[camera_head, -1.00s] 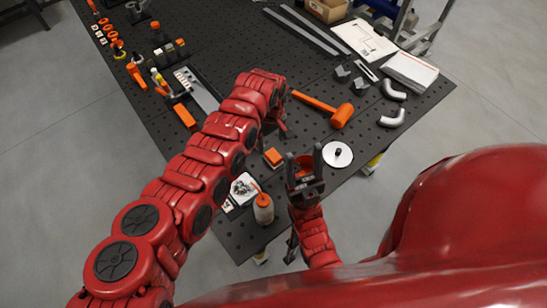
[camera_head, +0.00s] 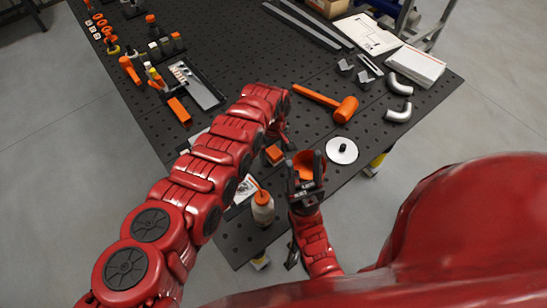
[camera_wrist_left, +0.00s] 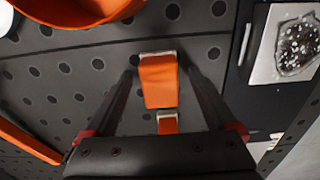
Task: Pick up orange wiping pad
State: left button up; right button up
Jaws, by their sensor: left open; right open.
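The orange wiping pad (camera_head: 274,154) lies on the black perforated table near its front edge, partly hidden by my left arm. In the left wrist view the pad (camera_wrist_left: 159,80) shows as an orange block with a pale edge, and a smaller orange piece shows just below it. My left gripper (camera_head: 279,138) is open, close to the pad. In the wrist view its two fingers (camera_wrist_left: 160,62) stand either side of the pad, with gaps; contact is not visible. My right gripper (camera_head: 305,163) is open, its fingers pointing up in front of an orange bowl-like thing.
A bottle with an orange cap (camera_head: 263,208) stands near the front edge. A white disc (camera_head: 342,150) and an orange mallet (camera_head: 346,109) lie to the right. The orange bowl (camera_wrist_left: 80,8) and a speckled plate (camera_wrist_left: 298,48) flank the pad in the wrist view.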

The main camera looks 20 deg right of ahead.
pick_arm(q)
jog(key=shift+r, duration=0.15)
grip_shut()
dwell(0.4)
